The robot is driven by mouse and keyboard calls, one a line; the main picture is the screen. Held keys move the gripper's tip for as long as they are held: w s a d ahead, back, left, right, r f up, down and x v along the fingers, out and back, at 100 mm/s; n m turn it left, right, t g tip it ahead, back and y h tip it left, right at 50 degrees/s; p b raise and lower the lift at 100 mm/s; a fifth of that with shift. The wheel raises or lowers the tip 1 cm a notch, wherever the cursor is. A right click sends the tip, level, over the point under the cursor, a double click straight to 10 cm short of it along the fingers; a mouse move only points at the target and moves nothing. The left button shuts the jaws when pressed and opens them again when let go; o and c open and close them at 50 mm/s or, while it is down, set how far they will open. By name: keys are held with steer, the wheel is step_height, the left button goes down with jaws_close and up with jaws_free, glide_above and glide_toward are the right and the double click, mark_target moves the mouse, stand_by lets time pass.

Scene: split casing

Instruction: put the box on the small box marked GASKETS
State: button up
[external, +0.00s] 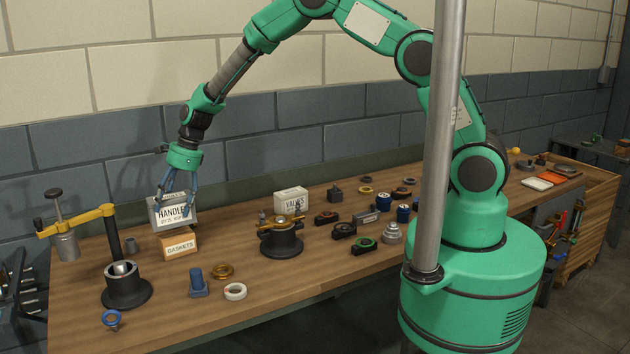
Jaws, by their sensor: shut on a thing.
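A grey box marked HANDLES (172,215) is in my gripper (176,203) at the left of the bench in the external view. The blue fingers reach down over the box and are shut on it. The small tan box marked GASKETS (180,246) stands on the wooden bench right below the grey box. The grey box's lower edge is at the tan box's top edge in the picture. I cannot tell whether the two touch. The back of the tan box and part of its top are hidden.
A black stand with a yellow arm (124,290) is close on the left. A white box marked VALVES (291,200) and a black fixture with a brass top (281,240) stand to the right. A blue part (198,284) and rings lie in front. Several small parts fill the bench's right side.

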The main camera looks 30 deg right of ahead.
mark_target(173, 213)
steer(key=shift+f, duration=1.6)
steer(key=shift+f, duration=0.15)
steer(key=o, duration=1.7)
steer(key=shift+o, duration=0.2)
steer(key=v, duration=1.2)
steer(key=shift+d, duration=0.1)
